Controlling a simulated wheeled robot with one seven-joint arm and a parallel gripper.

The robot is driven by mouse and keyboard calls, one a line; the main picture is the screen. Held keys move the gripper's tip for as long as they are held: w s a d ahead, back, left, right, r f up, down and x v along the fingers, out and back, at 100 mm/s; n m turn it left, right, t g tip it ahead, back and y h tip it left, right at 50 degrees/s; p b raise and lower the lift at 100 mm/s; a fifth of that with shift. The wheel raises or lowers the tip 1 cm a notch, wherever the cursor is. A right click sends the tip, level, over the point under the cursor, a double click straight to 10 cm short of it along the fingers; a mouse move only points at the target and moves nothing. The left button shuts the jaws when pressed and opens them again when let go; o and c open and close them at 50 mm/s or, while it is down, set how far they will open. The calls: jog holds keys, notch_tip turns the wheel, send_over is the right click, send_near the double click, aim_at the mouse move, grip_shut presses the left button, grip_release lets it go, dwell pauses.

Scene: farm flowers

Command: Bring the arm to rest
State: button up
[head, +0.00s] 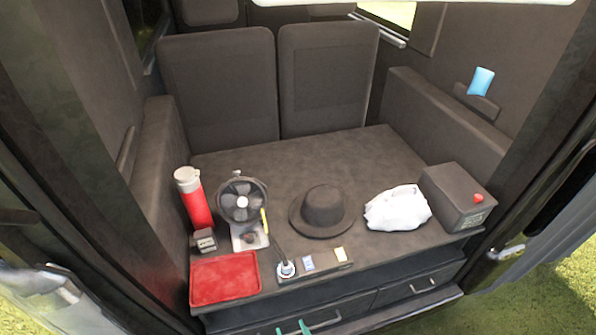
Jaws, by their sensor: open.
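Two small teal tips show at the bottom edge of the head view, just left of the middle. They look like the fingertips of my gripper (292,329), apart with a gap between them and nothing seen in the gap. The tips are in front of the drawer fronts, below the front edge of the dark cargo deck (290,160). The rest of my gripper and my arm are out of the picture.
On the deck stand a red flask (195,200), a fan (241,200), a red tray (224,279), a black hat (319,211), a white cloth bundle (397,208) and a dark box (457,197). Drawers (415,287) lie below. The deck's back is clear.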

jog(key=s+d+r+m+t+h, duration=0.1)
jog(key=s+r, duration=0.1)
jog(key=s, duration=0.4)
jog(key=s+d+r+m+t+h, duration=0.2)
jog(key=s, duration=0.3)
jog(key=s+a+r+m+t, duration=0.1)
jog(key=s+r+t, duration=0.1)
jog(key=s+r, duration=0.7)
jog(key=shift+s+a+r+t, duration=0.15)
jog(key=shift+s+r+t, duration=0.2)
jog(key=shift+r, duration=0.45)
jog(key=shift+w, duration=0.1)
jog(key=shift+c, duration=0.7)
